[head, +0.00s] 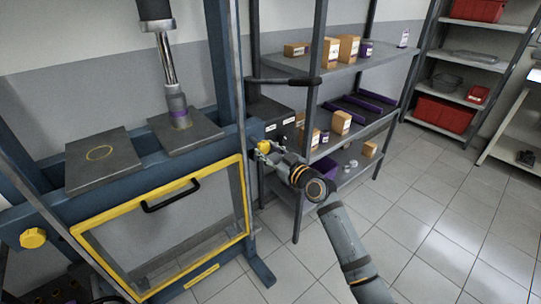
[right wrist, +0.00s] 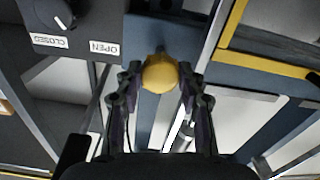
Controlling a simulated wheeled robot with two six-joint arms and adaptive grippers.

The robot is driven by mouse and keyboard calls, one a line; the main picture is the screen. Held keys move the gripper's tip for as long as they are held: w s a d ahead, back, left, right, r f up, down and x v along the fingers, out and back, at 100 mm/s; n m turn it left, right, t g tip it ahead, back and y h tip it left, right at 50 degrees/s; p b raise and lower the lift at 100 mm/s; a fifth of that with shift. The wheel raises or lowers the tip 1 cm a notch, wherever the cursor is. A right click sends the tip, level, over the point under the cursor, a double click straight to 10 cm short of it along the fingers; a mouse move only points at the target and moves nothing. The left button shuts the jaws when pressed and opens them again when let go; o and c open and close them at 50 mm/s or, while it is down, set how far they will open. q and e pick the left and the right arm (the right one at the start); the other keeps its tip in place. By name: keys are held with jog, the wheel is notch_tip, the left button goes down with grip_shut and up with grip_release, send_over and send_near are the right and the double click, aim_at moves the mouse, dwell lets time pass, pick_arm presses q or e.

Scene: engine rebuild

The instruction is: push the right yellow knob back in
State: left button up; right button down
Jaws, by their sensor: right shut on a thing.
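The right yellow knob (head: 265,147) is on the right post of the blue press frame (head: 230,135). It also shows in the right wrist view (right wrist: 159,73), between the fingertips of my right gripper (head: 268,152). The fingers are shut on the knob from both sides. How far the knob stands out from the post cannot be told. A second yellow knob (head: 33,238) is on the left post. My left gripper is not in view.
A yellow-framed guard (head: 243,205) with a black handle (head: 170,195) is left of the right knob. In the right wrist view a dial (right wrist: 63,17) sits above CLOSED and OPEN labels. A grey shelf (head: 330,70) with boxes stands behind my right arm. Tiled floor is clear at right.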

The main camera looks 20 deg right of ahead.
aim_at(259, 144)
jog(key=b+x, duration=0.1)
jog(key=x, duration=0.1)
jog(key=b+x, duration=0.1)
jog(key=x, duration=0.1)
jog(key=shift+w+a+f, duration=0.1)
jog(key=shift+w+f, duration=0.1)
jog(key=shift+w, duration=0.05)
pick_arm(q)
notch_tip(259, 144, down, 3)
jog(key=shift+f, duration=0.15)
pick_arm(e)
jog(key=shift+s+r, duration=0.1)
jog(key=shift+r, duration=0.15)
jog(key=c, duration=1.3)
grip_release()
jog(key=o, duration=0.5)
jog(key=shift+w+f, duration=0.1)
jog(key=shift+w, duration=0.1)
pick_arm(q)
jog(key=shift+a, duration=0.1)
pick_arm(e)
jog(key=shift+s, duration=0.1)
